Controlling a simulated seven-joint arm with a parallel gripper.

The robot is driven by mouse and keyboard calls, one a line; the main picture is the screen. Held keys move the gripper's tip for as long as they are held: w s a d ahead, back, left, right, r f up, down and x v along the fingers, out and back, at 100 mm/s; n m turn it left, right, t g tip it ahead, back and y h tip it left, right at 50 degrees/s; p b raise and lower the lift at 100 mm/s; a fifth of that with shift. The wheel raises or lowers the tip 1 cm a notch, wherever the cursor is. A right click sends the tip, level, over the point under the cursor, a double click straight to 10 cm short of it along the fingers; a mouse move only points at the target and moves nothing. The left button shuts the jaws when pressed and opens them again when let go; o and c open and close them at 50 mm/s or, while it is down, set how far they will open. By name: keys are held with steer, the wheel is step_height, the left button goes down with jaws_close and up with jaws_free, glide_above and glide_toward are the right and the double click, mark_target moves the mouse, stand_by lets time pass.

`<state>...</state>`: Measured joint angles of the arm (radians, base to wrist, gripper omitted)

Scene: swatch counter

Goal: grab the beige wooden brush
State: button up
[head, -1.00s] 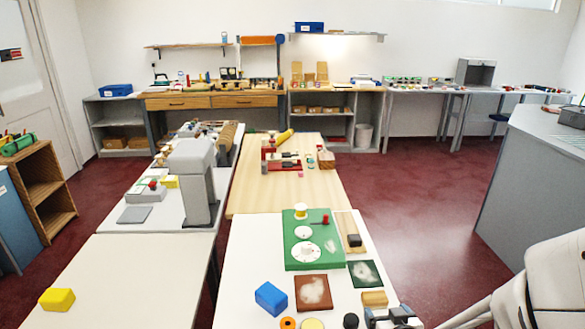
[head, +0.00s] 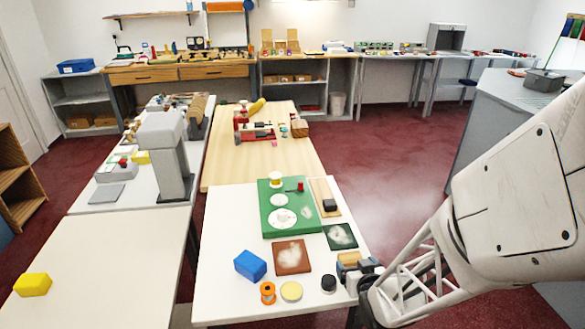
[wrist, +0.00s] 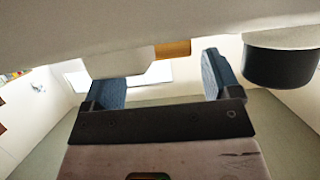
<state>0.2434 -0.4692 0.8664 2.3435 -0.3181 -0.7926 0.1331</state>
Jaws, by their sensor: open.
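The beige wooden brush (head: 349,258) is a small tan block on the near right of the white table, beside the dark green swatch. My gripper (head: 360,271) is just in front of it and partly covers it in the head view. In the wrist view, my gripper (wrist: 160,82) is open, its two blue-grey fingers apart. A tan wooden piece (wrist: 172,48), which looks like the brush, shows beyond the fingertips. A cream block-like part beside it overlaps the left fingertip. Nothing is gripped; I cannot tell whether a finger touches the brush.
A black round jar (head: 328,283) stands close to my gripper; it also shows in the wrist view (wrist: 280,62). A dark green swatch (head: 340,236), a brown swatch (head: 291,257), a blue block (head: 250,265) and an orange spool (head: 267,292) lie nearby. A green board (head: 270,222) lies behind.

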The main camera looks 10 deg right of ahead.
mark_target(353, 262)
steer(key=shift+x, duration=1.3)
steer(key=c, duration=0.7)
steer(key=shift+r, duration=0.15)
steer(key=shift+r, duration=0.55)
step_height(353, 262, up, 2)
steer(key=shift+r, duration=0.1)
steer(key=s+a+r, duration=0.1)
steer(key=s+a, duration=0.1)
steer(key=s, duration=1.3)
steer(key=shift+s+a+r, duration=0.15)
steer(key=shift+s+r, duration=0.05)
steer(key=shift+s, duration=0.05)
steer(key=shift+s, duration=0.2)
